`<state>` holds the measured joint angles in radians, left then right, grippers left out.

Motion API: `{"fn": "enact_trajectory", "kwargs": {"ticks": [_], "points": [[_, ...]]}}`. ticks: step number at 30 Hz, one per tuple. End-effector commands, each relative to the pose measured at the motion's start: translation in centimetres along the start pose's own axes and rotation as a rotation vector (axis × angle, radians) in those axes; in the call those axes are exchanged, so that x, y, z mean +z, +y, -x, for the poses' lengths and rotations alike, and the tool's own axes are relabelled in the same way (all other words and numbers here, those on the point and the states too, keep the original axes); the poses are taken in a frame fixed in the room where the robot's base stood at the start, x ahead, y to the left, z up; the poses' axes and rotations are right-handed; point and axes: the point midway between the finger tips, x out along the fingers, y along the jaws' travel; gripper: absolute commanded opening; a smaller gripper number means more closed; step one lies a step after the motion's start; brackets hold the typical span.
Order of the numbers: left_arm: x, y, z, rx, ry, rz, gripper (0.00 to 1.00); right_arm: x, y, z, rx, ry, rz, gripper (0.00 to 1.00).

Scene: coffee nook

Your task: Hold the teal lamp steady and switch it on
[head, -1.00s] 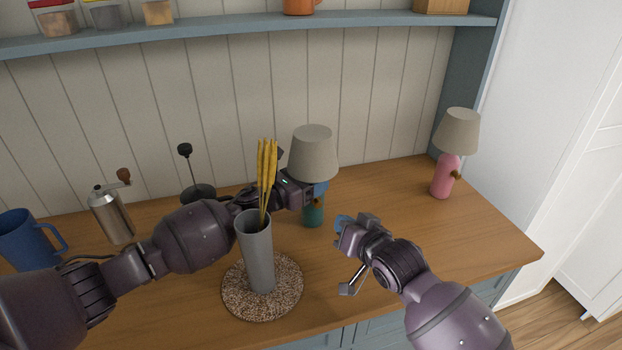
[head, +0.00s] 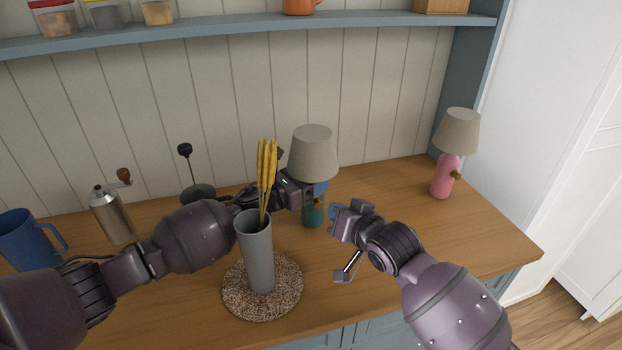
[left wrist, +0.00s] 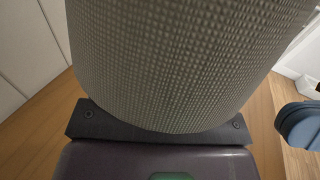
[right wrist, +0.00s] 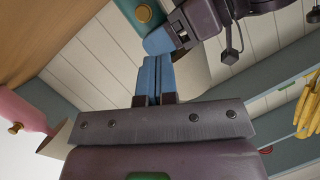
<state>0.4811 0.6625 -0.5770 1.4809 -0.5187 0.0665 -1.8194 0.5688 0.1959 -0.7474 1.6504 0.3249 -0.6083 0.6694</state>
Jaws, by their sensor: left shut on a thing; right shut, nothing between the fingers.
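The teal lamp (head: 313,214) stands upright on the counter under its grey-beige shade (head: 313,152). My left gripper (head: 318,190) is shut on the lamp's body just below the shade; in the left wrist view the shade (left wrist: 190,60) hides its fingers. In the right wrist view the teal base (right wrist: 128,12) shows at the top with a round brass knob (right wrist: 144,13). My right gripper (head: 335,212) is shut and empty, just right of the lamp. Its blue fingertips (right wrist: 153,60) point toward the base, below the knob and apart from it.
A grey vase (head: 258,255) with yellow stems stands on a speckled round mat (head: 235,302) in front of my left forearm. A pink lamp (head: 443,178) stands at the right. A grinder (head: 112,215) and blue mug (head: 28,240) are left. The counter's right front is clear.

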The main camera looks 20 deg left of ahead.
Motion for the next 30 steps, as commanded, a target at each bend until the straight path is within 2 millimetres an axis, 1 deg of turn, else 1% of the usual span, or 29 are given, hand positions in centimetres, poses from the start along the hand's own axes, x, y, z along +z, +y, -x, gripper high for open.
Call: {"fn": "enact_trajectory", "kwargs": {"ticks": [2, 4, 9, 12, 15, 19, 23, 26, 30], "points": [[0.0, 0.0, 0.0, -0.001, 0.001, 0.000, 0.23, 0.4, -0.3, -0.5, 0.015, -0.078, -0.116, 0.00], [-0.1, 0.0, 0.0, 0.000, 0.001, 0.000, 0.23, 1.2, -0.4, -0.7, 0.039, -0.145, -0.237, 0.00], [-0.1, 0.0, 0.0, 0.000, 0.001, 0.000, 0.23, 3.5, -0.2, -0.5, 0.123, -0.281, -0.512, 0.00], [-0.1, 0.0, 0.0, 0.000, 0.001, 0.000, 0.23, 4.7, 0.1, -0.2, 0.175, -0.337, -0.644, 0.00], [-0.1, 0.0, 0.0, 0.000, 0.001, 0.000, 0.23, 5.4, 0.3, 0.0, 0.214, -0.366, -0.737, 0.00], [-0.1, 0.0, 0.0, 0.000, 0.001, 0.000, 0.23, 5.7, 0.4, 0.2, 0.244, -0.377, -0.802, 0.00], [-0.1, 0.0, 0.0, 0.000, 0.001, 0.000, 0.23, 5.6, 0.4, -0.1, 0.250, -0.375, -0.824, 0.00], [0.0, 0.0, 0.0, 0.000, 0.001, 0.000, 0.23, 5.3, 0.5, -0.7, 0.251, -0.374, -0.824, 0.00], [0.0, 0.0, 0.0, 0.000, 0.001, 0.000, 0.23, 4.8, 0.6, -2.1, 0.249, -0.374, -0.822, 0.00]]}}
